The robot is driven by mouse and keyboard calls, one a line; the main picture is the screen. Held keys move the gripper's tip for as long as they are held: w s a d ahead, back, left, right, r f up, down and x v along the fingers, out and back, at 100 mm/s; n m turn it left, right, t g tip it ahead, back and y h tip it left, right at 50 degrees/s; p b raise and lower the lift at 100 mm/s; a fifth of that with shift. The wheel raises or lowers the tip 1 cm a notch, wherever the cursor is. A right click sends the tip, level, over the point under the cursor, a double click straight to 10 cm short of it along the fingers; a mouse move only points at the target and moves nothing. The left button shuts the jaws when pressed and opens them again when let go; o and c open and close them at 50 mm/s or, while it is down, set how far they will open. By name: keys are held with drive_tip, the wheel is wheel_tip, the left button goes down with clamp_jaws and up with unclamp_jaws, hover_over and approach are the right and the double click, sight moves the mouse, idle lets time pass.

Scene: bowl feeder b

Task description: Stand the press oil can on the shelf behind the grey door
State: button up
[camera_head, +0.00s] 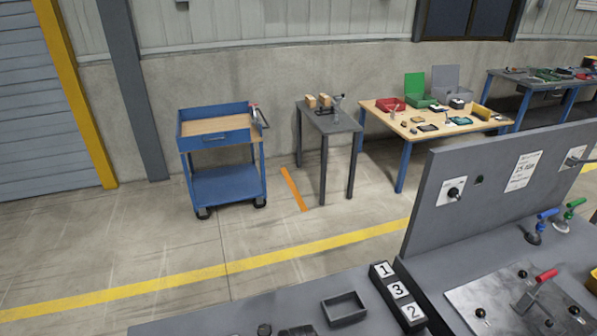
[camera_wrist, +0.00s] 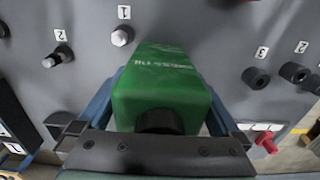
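The press oil can (camera_wrist: 160,85) is a green can with pale lettering and a dark round cap facing the wrist camera. My gripper (camera_wrist: 163,100) has its blue fingers along both sides of the can, which appears clamped between them. The can is in front of a grey panel in the wrist view; whether it touches anything beyond is hidden. Neither the can nor my gripper shows in the head view. I cannot make out the grey door or its shelf in either view.
In the wrist view, knobs and numbered labels stick out from the grey panel (camera_wrist: 215,35), with a red handle (camera_wrist: 266,142) at right.

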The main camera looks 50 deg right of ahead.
wheel_tip(320, 180, up, 12)
drive_tip(key=shift+r, duration=0.2)
idle(0.4)
